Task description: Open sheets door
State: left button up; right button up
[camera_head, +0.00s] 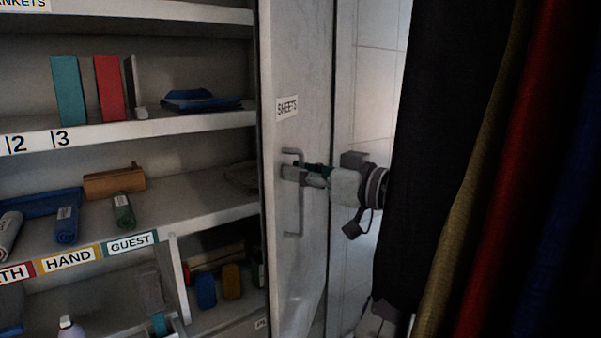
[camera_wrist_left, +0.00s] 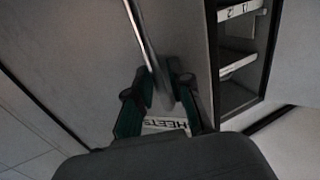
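The sheets door (camera_head: 295,75) is a tall pale grey panel right of the open shelves, with a "SHEETS" label (camera_head: 287,107). I cannot tell whether it is ajar. Its metal bar handle (camera_head: 299,210) runs upright below the label. My left gripper (camera_head: 306,175) is at the upper part of the handle. In the left wrist view, the handle (camera_wrist_left: 140,30) runs between the two green-padded fingers (camera_wrist_left: 162,95), with gaps visible beside it. The label also shows between the fingers (camera_wrist_left: 166,125). My right gripper is not in view.
Open shelves (camera_head: 190,123) left of the door hold coloured boxes, rolled towels (camera_head: 66,225) and a folded blue cloth (camera_head: 200,100). Dark, yellow, red and blue hanging cloths (camera_head: 500,180) fill the right side. A tiled wall (camera_head: 376,100) shows between door and cloths.

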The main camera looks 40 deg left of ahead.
aim_at(284, 111)
pick_arm(q)
jog(key=shift+o, duration=0.6)
notch_tip(284, 111, up, 10)
